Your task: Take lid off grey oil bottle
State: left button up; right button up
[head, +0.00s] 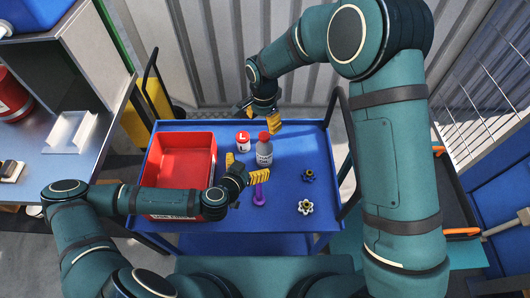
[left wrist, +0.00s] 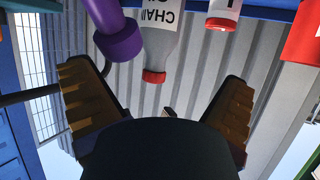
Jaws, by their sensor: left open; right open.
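The grey oil bottle (head: 264,157) stands upright on the blue cart with its red lid (head: 264,137) on. In the left wrist view the bottle (left wrist: 160,48) appears upside down, its red lid (left wrist: 153,76) between the spread fingers in the picture. My left gripper (head: 246,168) is open and empty, just in front of the bottle and apart from it. My right gripper (head: 260,117) is open and empty, behind and above the bottle near the cart's far edge. It does not touch the lid.
The blue cart (head: 290,172) also holds a red bin (head: 182,138) at left, a white can with a red top (head: 243,142), a purple object (head: 259,196) close by my left gripper, a dark blue knob (head: 308,175) and a white knob (head: 305,207). A corrugated wall stands behind.

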aim_at(261, 152)
pick_arm(q)
jog(key=x, duration=1.1)
jog(key=shift+f, duration=0.1)
pick_arm(e)
jog(key=shift+w, duration=0.1)
pick_arm(q)
grip_shut()
pick_arm(e)
jog(key=shift+d, duration=0.1)
jog(key=shift+s+f+m, duration=0.4)
jog(key=shift+f+m, duration=0.05)
jog(key=shift+m, duration=0.15)
jog(key=shift+f+m, duration=0.1)
jog(key=shift+m, duration=0.3)
jog(key=shift+w+r+m, duration=0.3)
jog(key=shift+r+m, duration=0.1)
jog(key=shift+m, duration=0.7)
jog(key=shift+w+f, duration=0.1)
jog(key=shift+f, duration=3.8)
